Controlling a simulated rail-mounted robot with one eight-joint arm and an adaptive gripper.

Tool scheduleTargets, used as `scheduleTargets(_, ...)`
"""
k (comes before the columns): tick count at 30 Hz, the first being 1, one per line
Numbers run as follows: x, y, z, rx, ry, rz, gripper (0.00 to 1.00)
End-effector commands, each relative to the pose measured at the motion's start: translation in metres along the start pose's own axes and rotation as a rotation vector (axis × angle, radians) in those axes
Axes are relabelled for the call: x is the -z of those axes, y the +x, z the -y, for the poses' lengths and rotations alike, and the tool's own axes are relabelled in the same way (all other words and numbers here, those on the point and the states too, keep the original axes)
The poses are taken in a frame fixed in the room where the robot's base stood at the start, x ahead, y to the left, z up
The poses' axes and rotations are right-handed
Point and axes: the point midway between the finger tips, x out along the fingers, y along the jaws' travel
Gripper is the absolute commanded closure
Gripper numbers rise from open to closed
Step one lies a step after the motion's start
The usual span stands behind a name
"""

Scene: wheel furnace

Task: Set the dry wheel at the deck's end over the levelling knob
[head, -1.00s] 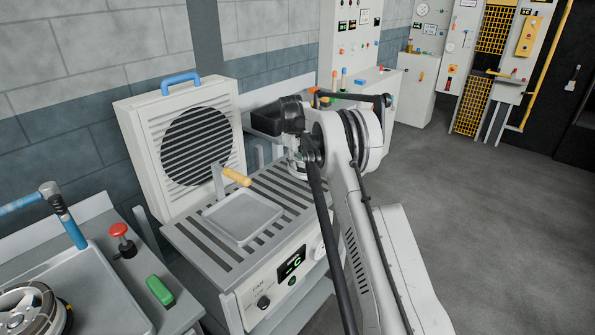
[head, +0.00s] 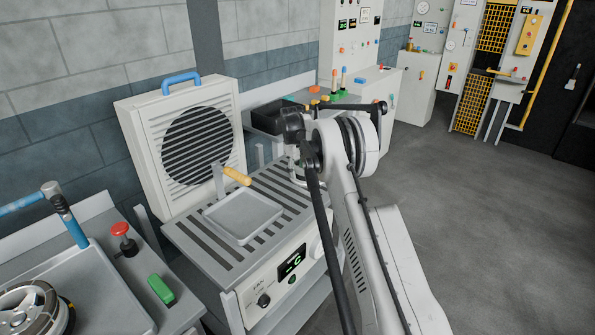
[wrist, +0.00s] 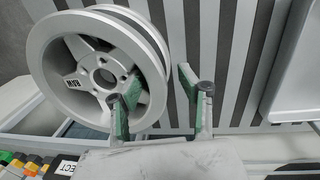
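A bare grey wheel (wrist: 95,72) with spokes and a deep rim shows in the wrist view, in front of the slotted deck (wrist: 225,60). My gripper (wrist: 158,92) is open, its two green-padded fingers apart. The left finger overlaps the wheel's lower right face and the right finger is outside the rim. I cannot tell whether they touch it. In the head view the deck (head: 188,238) has a fan at its back, and my arm hides the gripper and most of the deck's right end. I cannot make out the levelling knob for certain.
A grey square pan (head: 243,216) with a yellow handle lies on the deck. The big fan (head: 195,145) stands behind it. Another wheel (head: 30,308) lies in a tray at lower left. A black bin (head: 265,118) and a bench with coloured parts stand beyond. The floor at right is clear.

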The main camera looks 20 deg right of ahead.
Motion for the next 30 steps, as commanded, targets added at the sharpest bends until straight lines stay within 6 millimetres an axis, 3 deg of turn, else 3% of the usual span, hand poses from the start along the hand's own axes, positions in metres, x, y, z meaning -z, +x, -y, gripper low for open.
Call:
scheduleTargets(8, 0.000, -0.008, 0.000, 0.000, 0.000, 0.000, 0.63)
scheduleTargets(21, 0.000, -0.088, 0.000, 0.000, 0.000, 0.000, 0.63)
scheduleTargets(30, 0.000, -0.119, 0.000, -0.001, 0.001, 0.000, 0.63)
